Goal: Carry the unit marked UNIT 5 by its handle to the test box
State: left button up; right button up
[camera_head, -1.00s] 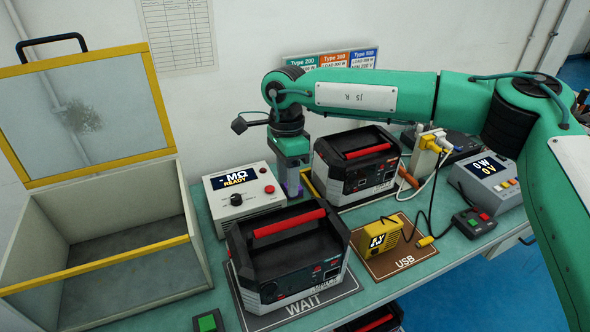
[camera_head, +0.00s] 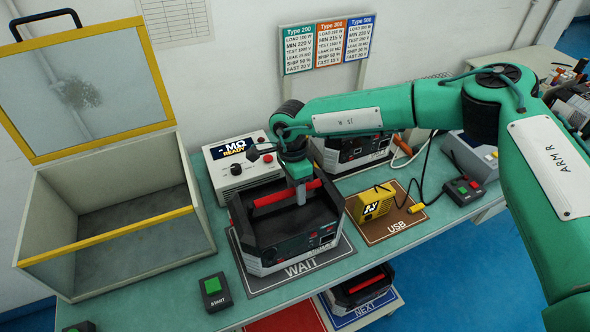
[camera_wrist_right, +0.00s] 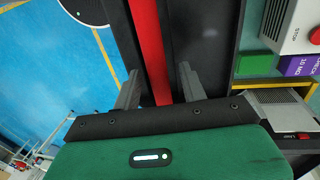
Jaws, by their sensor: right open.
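A black and grey unit (camera_head: 285,245) with a red handle (camera_head: 268,198) sits upright on the WAIT mat (camera_head: 300,271). The label on its front is too small to read for sure. My right gripper (camera_head: 301,196) points down at this handle. In the right wrist view, the open fingers (camera_wrist_right: 157,78) stand on either side of the red handle (camera_wrist_right: 150,45); I cannot tell whether they touch it. The test box (camera_head: 200,225), pale with a yellow-edged clear lid (camera_head: 90,95), stands at left with its lid raised and looks empty. My left gripper is not in view.
A second unit (camera_head: 358,150) stands behind, partly hidden by my arm. The MΩ meter (camera_head: 232,165) is behind the first unit. A yellow device (camera_head: 375,203) lies on the USB mat (camera_head: 400,226). A START button (camera_head: 214,289) is near the front edge. Another unit (camera_head: 358,290) is below at NEXT.

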jog(key=shift+s+f, duration=0.1)
jog(key=shift+f, duration=0.3)
